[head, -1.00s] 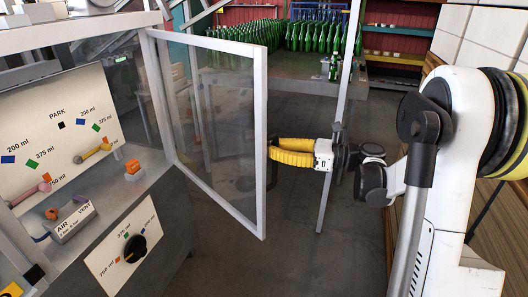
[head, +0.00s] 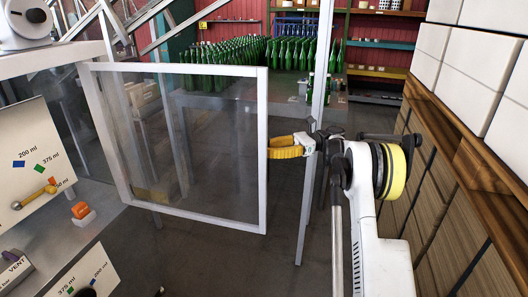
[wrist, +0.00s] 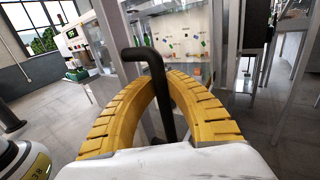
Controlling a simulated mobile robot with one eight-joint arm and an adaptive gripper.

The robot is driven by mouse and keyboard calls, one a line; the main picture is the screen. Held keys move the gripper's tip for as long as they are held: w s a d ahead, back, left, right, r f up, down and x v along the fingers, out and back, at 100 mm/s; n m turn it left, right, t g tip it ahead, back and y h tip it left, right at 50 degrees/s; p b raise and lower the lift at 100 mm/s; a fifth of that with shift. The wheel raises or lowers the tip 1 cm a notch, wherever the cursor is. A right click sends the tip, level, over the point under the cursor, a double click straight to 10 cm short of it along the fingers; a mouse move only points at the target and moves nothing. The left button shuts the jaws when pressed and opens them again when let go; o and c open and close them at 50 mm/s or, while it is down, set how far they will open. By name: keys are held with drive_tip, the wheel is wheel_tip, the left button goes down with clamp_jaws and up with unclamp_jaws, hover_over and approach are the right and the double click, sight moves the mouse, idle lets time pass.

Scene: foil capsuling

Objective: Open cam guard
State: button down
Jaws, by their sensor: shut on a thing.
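The cam guard (head: 180,210) is a clear panel in a light grey frame, in the left middle of the head view. It stands swung out from the machine, hinged at its left side. My gripper (head: 270,153), with yellow fingers, is at the guard's right upright in the head view. In the wrist view, my gripper (wrist: 160,76) has its fingers closed around a bent black handle (wrist: 146,58). The handle is hidden behind the frame in the head view.
The machine's panel (head: 35,160) with coloured volume marks and an orange knob (head: 80,210) is at the left. Several green bottles (head: 225,60) stand on a table at the back. A thin grey post (head: 312,150) rises close by my gripper. Wooden crates (head: 440,200) line the right.

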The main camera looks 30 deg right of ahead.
drive_tip(key=shift+w+d, duration=0.15)
drive_tip(key=shift+d, duration=0.05)
drive_tip(key=c, duration=1.4)
unclamp_jaws()
drive_tip(key=shift+d+r, duration=0.1)
